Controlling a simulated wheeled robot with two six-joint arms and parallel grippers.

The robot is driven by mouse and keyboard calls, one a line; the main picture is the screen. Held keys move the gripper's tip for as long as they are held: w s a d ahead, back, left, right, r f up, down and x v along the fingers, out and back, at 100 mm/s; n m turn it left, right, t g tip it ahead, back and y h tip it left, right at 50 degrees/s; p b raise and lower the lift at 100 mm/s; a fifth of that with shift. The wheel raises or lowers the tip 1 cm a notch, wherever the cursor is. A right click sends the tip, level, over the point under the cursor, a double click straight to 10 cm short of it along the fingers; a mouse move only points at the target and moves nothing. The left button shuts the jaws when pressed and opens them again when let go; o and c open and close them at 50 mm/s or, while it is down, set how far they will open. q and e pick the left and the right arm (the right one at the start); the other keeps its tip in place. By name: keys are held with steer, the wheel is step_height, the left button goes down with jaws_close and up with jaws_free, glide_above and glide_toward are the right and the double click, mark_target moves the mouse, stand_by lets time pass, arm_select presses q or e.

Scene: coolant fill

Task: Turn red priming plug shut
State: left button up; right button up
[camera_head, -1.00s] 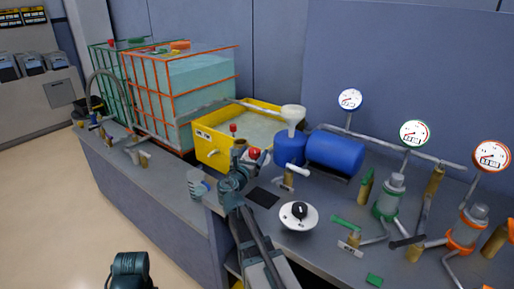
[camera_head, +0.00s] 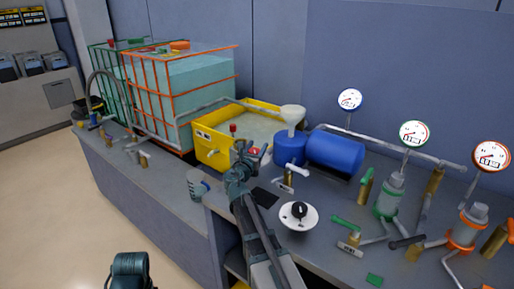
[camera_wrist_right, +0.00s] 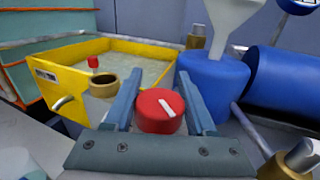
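The red priming plug (camera_wrist_right: 160,110) is a round red knob with a white mark, slanted in the right wrist view. In the head view, the plug (camera_head: 253,151) is mostly hidden behind my right gripper (camera_head: 245,153). In the right wrist view my right gripper (camera_wrist_right: 161,100) is open, with one finger on each side of the plug and a visible gap on both sides. What the plug sits on is hidden. My left gripper is not in view; only a dark part of my left arm shows at the bottom left.
A yellow tub (camera_head: 212,146) of liquid stands behind the gripper. A blue tank (camera_head: 336,151) and a white funnel (camera_head: 293,112) are to its right. A clear jug (camera_head: 196,184) stands left of my arm. A black-knobbed white dial (camera_head: 299,215) and several valves lie right.

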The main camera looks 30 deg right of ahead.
steer(key=c, duration=0.5)
steer(key=shift+w+a+n+t+y, duration=0.15)
steer(key=shift+a+n+t+y, duration=0.05)
steer(key=shift+n+t+y, duration=0.65)
steer(key=shift+w+a+n+t+y, duration=0.1)
steer(key=shift+a+n+t+y, duration=0.05)
steer(key=shift+n+t+y, duration=0.65)
steer(key=o, duration=1.3)
steer(key=shift+o, duration=0.2)
steer(key=shift+s, duration=0.1)
